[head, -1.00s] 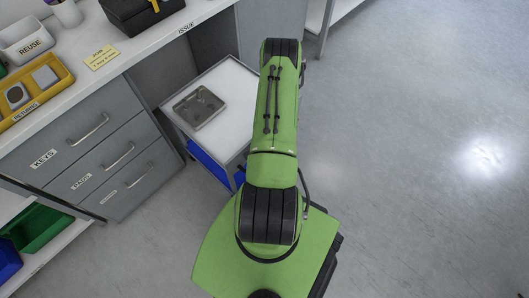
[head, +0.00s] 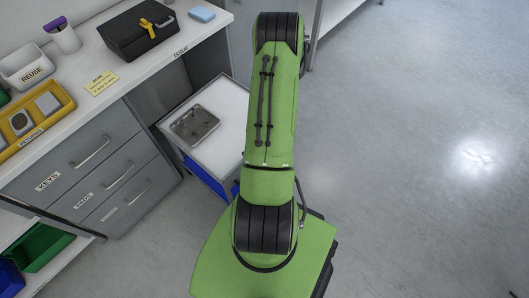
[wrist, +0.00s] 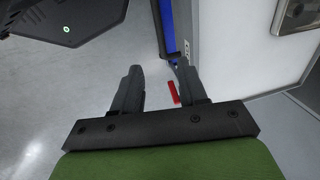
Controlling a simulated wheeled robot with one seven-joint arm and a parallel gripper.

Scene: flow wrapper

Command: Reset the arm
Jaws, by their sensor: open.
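My arm is folded upright in the middle of the head view, its green links and black joints over my green base. My gripper is hidden in the head view. In the wrist view my gripper (wrist: 158,78) shows two dark fingers spread apart with nothing between them. Behind and below the fingers are the grey floor and the side of a white cart.
A cart (head: 231,101) with a metal tray (head: 194,125) stands left of my arm. A red object (wrist: 173,92) shows beyond the fingers. Floor at right is clear.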

